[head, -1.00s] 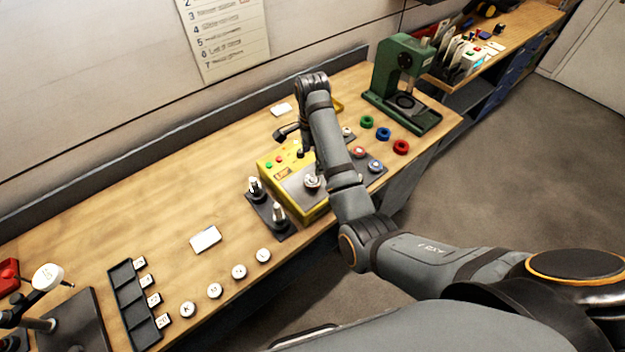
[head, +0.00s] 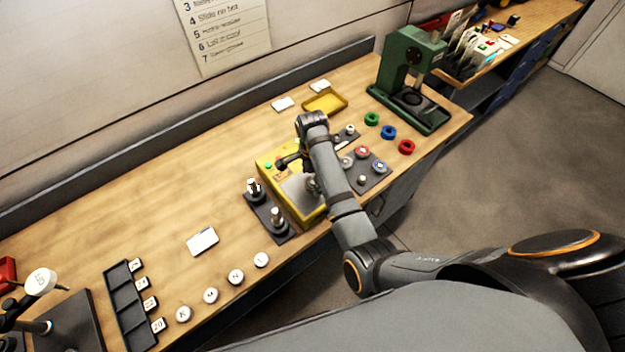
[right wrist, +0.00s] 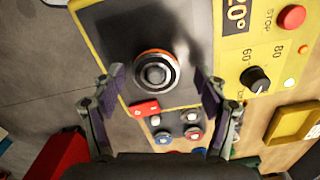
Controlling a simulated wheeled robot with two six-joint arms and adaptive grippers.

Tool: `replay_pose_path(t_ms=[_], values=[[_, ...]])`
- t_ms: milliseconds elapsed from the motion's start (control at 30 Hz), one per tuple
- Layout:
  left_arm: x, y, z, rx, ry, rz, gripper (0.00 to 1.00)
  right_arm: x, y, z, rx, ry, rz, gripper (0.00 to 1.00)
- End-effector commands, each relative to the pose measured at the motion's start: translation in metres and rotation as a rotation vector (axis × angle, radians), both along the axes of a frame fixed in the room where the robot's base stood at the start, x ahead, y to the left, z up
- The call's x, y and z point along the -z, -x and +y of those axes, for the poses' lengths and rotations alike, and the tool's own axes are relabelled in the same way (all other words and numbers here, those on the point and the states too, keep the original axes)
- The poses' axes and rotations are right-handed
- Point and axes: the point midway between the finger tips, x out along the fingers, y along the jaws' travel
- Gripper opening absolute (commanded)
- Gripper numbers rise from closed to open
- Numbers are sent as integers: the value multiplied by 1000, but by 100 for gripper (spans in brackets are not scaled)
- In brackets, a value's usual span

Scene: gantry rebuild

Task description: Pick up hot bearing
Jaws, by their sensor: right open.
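The hot bearing (right wrist: 156,74), a steel ring with an orange-glowing rim, sits on the dark plate of the yellow heater (right wrist: 90,60) in the right wrist view. My right gripper (right wrist: 160,85) is open, its two fingers on either side of the bearing and apart from it. In the head view the heater (head: 322,213) stands on the bench, and my right arm covers most of the gripper and bearing. My left gripper is not in view.
A black stand with two posts (head: 268,218) is close left of the heater. A dark mat with several round parts (head: 366,182) lies to its right. A yellow tray (head: 324,103) and green press (head: 405,70) stand farther back.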

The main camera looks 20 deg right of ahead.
Motion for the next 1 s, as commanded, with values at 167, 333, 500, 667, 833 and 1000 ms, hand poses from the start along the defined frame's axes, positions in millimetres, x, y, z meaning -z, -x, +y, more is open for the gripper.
replay_pose_path(t_ms=[167,333,500,667,833,1000], values=[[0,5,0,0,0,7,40,0,0,0,-1,-1,0,53],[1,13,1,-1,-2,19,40,0,0,0,-1,-1,0,30],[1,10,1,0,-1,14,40,0,0,0,-1,0,0,12],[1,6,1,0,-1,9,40,0,0,0,-1,0,1,12],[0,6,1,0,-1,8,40,-2,-1,0,-1,0,1,12],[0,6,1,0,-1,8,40,-14,-7,0,-5,-1,-1,12]])
